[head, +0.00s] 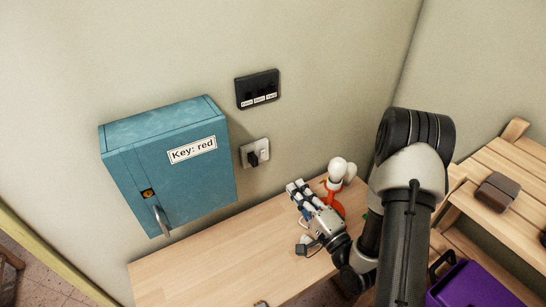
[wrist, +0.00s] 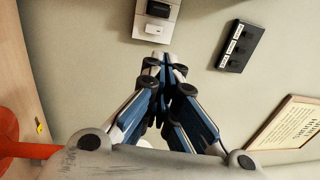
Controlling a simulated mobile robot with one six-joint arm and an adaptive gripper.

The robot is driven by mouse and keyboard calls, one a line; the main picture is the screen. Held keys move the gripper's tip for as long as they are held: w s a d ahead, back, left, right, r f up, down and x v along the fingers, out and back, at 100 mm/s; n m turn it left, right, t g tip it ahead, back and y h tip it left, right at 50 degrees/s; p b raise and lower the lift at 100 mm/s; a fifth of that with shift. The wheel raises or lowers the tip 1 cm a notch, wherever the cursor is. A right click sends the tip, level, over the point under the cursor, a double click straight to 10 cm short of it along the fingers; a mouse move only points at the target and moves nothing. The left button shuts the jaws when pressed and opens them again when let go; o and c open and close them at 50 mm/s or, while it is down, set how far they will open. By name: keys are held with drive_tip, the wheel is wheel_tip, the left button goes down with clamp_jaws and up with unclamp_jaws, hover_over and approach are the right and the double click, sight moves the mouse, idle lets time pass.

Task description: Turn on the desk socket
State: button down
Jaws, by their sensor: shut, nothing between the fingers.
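The desk socket (head: 264,146) is a white plate on the wall above the desk, right of the teal cabinet. A black plug sits in it. In the wrist view the socket (wrist: 173,27) is at the top, with the black plug and a small white rocker switch (wrist: 152,29). Whether the switch is on or off I cannot tell. My gripper (head: 296,186) is over the desk, to the lower right of the socket. In the wrist view my gripper (wrist: 165,60) is shut and empty, its tips appearing just below the switch. Contact with the wall is not clear.
A teal cabinet (head: 170,180) labelled "Key: red" hangs at left. A black three-label panel (head: 258,89) is above the socket. An orange lamp with a white head (head: 338,170) stands beside my gripper on the wooden desk (head: 215,260). A framed notice (wrist: 292,122) shows at right.

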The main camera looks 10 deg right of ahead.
sight(265, 147)
drive_tip(key=b+x, duration=0.1)
drive_tip(key=x, duration=1.2)
drive_tip(key=shift+w+a+r, duration=0.1)
drive_tip(key=shift+w, duration=0.05)
drive_tip(key=shift+w+a+r+g+p, duration=0.1)
drive_tip(key=shift+w+r+g+p, duration=0.35)
drive_tip(key=shift+p, duration=0.7)
drive_tip(key=shift+s+f+b, duration=0.1)
drive_tip(key=shift+f+b, duration=0.2)
